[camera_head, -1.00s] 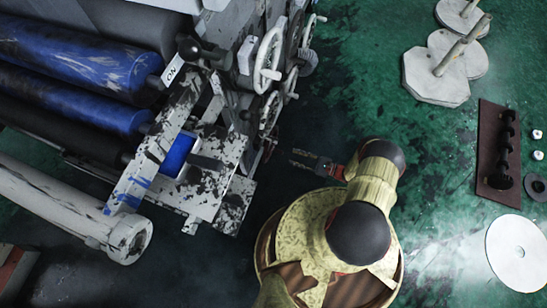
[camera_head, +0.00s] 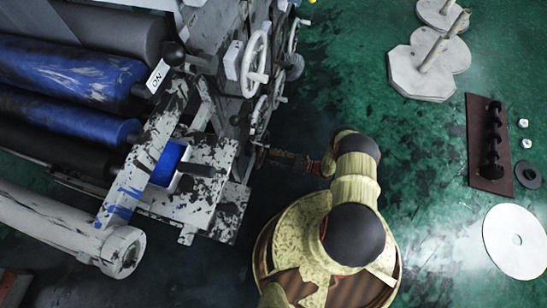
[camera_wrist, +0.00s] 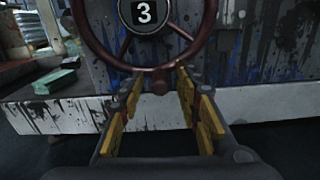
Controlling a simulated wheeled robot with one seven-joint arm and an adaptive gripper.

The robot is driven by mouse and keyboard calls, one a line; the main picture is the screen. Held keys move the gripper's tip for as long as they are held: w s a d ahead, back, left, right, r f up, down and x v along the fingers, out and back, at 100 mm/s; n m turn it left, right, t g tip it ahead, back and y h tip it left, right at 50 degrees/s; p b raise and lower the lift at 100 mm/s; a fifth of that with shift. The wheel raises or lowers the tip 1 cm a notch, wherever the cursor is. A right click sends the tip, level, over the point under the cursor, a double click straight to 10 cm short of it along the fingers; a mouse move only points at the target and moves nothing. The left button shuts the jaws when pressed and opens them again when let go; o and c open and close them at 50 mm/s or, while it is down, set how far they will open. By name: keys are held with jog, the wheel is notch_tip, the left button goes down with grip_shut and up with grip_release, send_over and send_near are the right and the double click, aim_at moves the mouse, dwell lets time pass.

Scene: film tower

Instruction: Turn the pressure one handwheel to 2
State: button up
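A reddish-brown handwheel (camera_wrist: 155,66) fills the top middle of the wrist view. The top of the rim is cut off by the frame. In the head view my gripper (camera_head: 275,154) reaches left to the machine's side, and the wheel there is too small to make out clearly.
White handwheels (camera_head: 257,62) sit higher on the machine's side. A paint-splattered bracket (camera_head: 215,165) stands left of my gripper. In the wrist view a pale ledge (camera_wrist: 60,112) runs behind the wheel, with a green block (camera_wrist: 55,82) at left.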

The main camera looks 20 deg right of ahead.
jog(key=shift+c, duration=1.3)
grip_shut()
